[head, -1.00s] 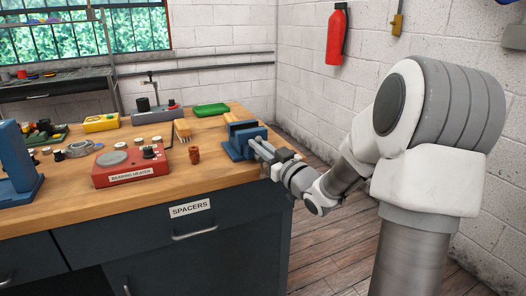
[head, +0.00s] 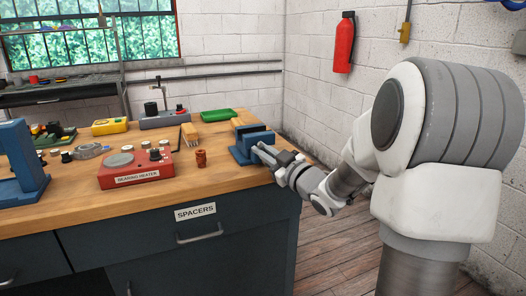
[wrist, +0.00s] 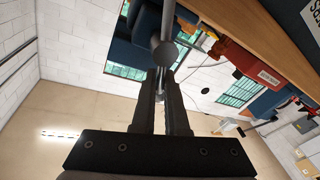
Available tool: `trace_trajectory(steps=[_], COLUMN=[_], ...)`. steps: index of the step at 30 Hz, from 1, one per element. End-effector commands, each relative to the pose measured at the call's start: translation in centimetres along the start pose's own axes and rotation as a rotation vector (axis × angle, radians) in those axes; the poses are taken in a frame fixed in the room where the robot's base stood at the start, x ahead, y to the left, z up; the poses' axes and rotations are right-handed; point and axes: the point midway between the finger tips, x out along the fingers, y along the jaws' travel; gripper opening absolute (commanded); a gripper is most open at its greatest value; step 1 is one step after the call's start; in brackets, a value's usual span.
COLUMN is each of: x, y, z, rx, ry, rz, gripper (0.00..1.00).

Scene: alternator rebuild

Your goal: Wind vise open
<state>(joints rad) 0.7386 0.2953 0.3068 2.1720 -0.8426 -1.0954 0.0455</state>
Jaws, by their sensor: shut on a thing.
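The blue vise (head: 241,154) stands at the right end of the wooden bench, near its edge. My gripper (head: 262,152) reaches it from the right, at the near side of the vise. In the wrist view, my gripper (wrist: 165,78) has its two dark fingers closed together at a grey rod with a round end (wrist: 164,53), which looks like the vise handle. The fingers are shut on this handle. The dark blue vise body shows behind it in the wrist view (wrist: 143,25). The width of the jaw gap cannot be told.
On the bench (head: 225,182), a red bearing heater (head: 137,168), a copper-coloured part (head: 201,158), a brush (head: 190,137) and a green tray (head: 216,114) stand left of and behind the vise. A fire extinguisher (head: 344,45) hangs on the wall. The floor right of the bench looks clear.

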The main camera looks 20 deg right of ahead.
Motion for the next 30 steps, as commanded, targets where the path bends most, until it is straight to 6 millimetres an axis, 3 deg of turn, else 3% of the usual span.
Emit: trace_trajectory(steps=[2, 3, 5, 17, 23, 30], x=[-0.1, -0.1, -0.1, -0.9, -4.6, -10.7], y=[0.0, 0.0, 0.0, 0.1, 0.2, 0.2], z=[0.1, 0.1, 0.1, 0.0, -0.1, -0.1], rx=[0.002, 0.002, 0.002, 0.002, 0.002, 0.003], ry=[-0.003, -0.003, -0.003, -0.003, -0.005, -0.005], rz=[0.000, 0.000, 0.000, 0.001, 0.004, 0.005], gripper=[0.00, 0.16, 0.23, 0.23, 0.23, 0.23])
